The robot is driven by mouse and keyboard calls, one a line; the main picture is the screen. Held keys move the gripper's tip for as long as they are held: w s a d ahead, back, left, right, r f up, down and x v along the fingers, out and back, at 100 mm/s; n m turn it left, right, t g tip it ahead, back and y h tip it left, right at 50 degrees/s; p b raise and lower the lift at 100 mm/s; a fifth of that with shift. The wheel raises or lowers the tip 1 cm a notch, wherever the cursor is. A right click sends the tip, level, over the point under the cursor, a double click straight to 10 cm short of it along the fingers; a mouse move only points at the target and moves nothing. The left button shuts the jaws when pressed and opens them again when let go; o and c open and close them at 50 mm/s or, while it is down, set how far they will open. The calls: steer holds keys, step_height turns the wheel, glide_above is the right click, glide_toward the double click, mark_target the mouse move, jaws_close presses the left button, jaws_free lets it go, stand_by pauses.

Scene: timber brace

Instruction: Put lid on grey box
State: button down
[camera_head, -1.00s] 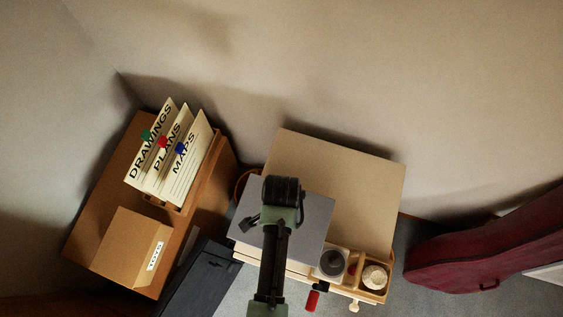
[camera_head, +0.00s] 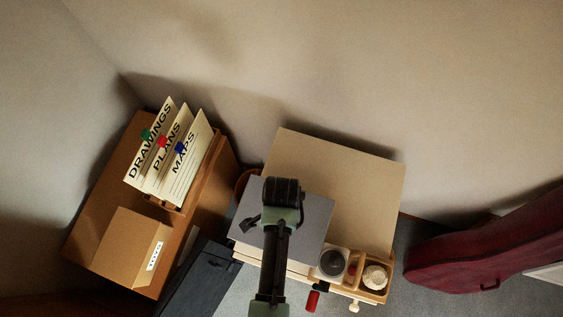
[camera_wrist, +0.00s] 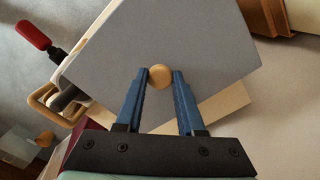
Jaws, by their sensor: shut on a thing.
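A flat grey lid (camera_wrist: 160,35) with a round wooden knob (camera_wrist: 159,77) fills much of the wrist view. The blue fingers of my gripper (camera_wrist: 163,75) are shut on the knob, one on each side. In the head view the lid (camera_head: 312,222) shows as a grey square over the front left of the cream surface, partly covered by my arm. My fingers are hidden there. I cannot make out the grey box apart from the lid; it may be hidden underneath. I cannot tell whether the lid rests on anything.
A wooden tray (camera_head: 374,295) with round items and a red-handled tool (camera_head: 313,299) are right of the lid. The cream tabletop (camera_head: 340,180) is clear behind it. At left stand upright files (camera_head: 165,155) and a cardboard box (camera_head: 130,248). A dark red case (camera_head: 480,250) lies far right.

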steer(key=shift+c, duration=2.2)
jaws_free()
step_height(320, 180, up, 5)
steer(key=p, duration=0.4)
steer(key=shift+r, duration=1.05)
